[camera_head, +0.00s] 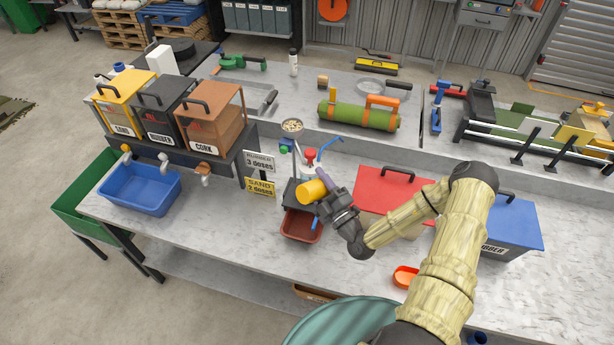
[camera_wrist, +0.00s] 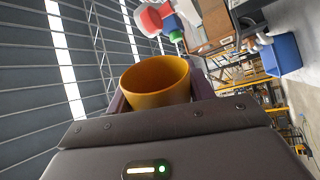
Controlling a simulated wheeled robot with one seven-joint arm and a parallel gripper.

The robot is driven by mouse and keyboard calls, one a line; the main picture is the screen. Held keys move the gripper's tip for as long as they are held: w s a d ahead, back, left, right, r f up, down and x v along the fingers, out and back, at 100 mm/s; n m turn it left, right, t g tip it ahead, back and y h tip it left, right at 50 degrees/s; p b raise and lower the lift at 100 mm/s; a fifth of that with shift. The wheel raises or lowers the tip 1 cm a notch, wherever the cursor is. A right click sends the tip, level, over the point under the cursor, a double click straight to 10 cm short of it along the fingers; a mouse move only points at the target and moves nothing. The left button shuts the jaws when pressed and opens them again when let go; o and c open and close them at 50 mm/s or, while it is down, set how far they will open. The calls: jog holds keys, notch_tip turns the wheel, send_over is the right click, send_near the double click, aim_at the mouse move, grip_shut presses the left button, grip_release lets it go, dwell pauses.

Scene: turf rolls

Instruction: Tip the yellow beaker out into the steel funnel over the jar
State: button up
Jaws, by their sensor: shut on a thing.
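The yellow beaker (camera_head: 311,190) is held by my gripper (camera_head: 325,187) above the bench, at the middle of the head view. It looks tilted there. In the wrist view the beaker (camera_wrist: 157,80) sits between the two dark fingers of my gripper (camera_wrist: 160,97); its mouth and part of its inner wall show, but I see no contents. A small round metal bowl with pale bits (camera_head: 292,126) stands behind the beaker; I cannot tell whether it is the steel funnel. No jar can be made out clearly; the beaker and gripper hide part of that area.
A reddish-brown tray (camera_head: 301,226) lies below the beaker. Left are a blue bin (camera_head: 139,188) and the sand, rubber and cork hoppers (camera_head: 208,118). Dose signs (camera_head: 260,187) stand nearby. A red-lidded box (camera_head: 385,196) and blue box (camera_head: 512,226) are right. The front-left bench is clear.

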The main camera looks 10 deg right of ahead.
jog(key=s+d+f+m+t+h+b, duration=0.2)
jog(key=d+f+m+h+b, duration=0.4)
jog(key=f+h, duration=0.4)
jog(key=shift+s+f+t+h, duration=0.25)
jog(key=shift+f+t+h, duration=0.05)
jog(key=shift+d, duration=0.15)
jog(key=shift+r, duration=0.1)
